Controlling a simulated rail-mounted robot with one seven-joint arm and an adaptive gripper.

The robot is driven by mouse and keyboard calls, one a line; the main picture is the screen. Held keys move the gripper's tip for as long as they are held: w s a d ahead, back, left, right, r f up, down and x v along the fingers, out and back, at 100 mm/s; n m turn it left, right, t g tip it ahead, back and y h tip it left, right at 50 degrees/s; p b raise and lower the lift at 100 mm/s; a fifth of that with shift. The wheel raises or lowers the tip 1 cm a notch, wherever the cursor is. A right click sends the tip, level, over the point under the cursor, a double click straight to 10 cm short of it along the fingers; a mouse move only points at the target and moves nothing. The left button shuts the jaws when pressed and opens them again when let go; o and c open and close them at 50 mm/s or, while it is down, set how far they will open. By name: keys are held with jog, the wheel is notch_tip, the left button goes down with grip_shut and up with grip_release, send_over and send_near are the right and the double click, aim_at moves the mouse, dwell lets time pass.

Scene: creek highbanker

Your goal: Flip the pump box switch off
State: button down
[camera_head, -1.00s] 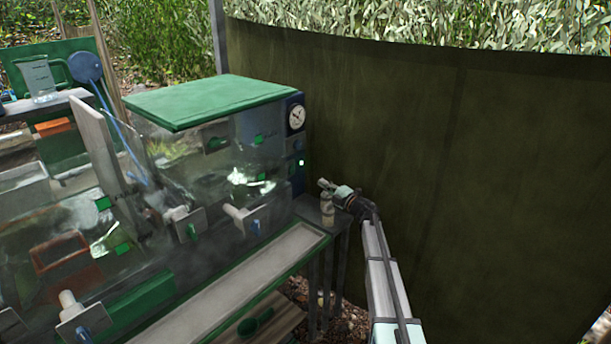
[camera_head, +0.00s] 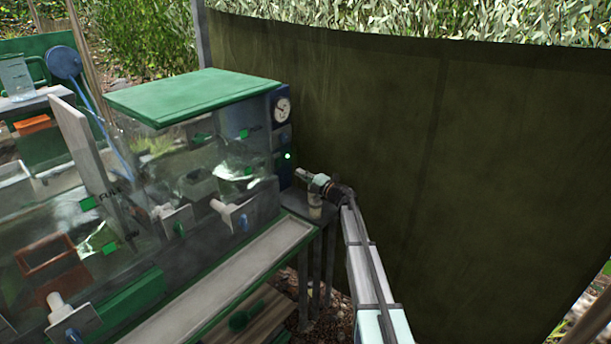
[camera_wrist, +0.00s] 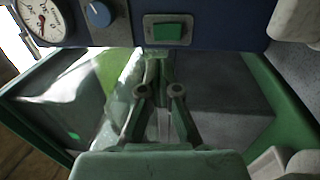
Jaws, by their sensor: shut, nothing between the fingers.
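The pump box's dark blue panel (camera_head: 283,135) is on the right end of the clear green-lidded box. Its switch (camera_wrist: 167,31) is a green rocker in a grey plate, at the top middle of the wrist view. In the head view a small green glow (camera_head: 288,156) shows on the panel. My gripper (camera_head: 297,173) is at the panel's right, pointing at it from just below the glow. In the wrist view the closed fingertips (camera_wrist: 158,53) are just below the switch plate, with nothing between them. I cannot tell whether they touch the panel.
A round gauge (camera_head: 282,109) is at the panel's top, and a blue knob (camera_wrist: 97,14) sits between gauge and switch. A small pale container (camera_head: 315,205) stands below my gripper. A dark green screen (camera_head: 430,160) closes off the right side.

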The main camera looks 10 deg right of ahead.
aim_at(279, 161)
jog(key=p+x, duration=0.2)
jog(key=x, duration=0.7)
jog(key=shift+w+a+p, duration=0.15)
jog(key=shift+w+p, duration=0.1)
jog(key=shift+p, duration=0.05)
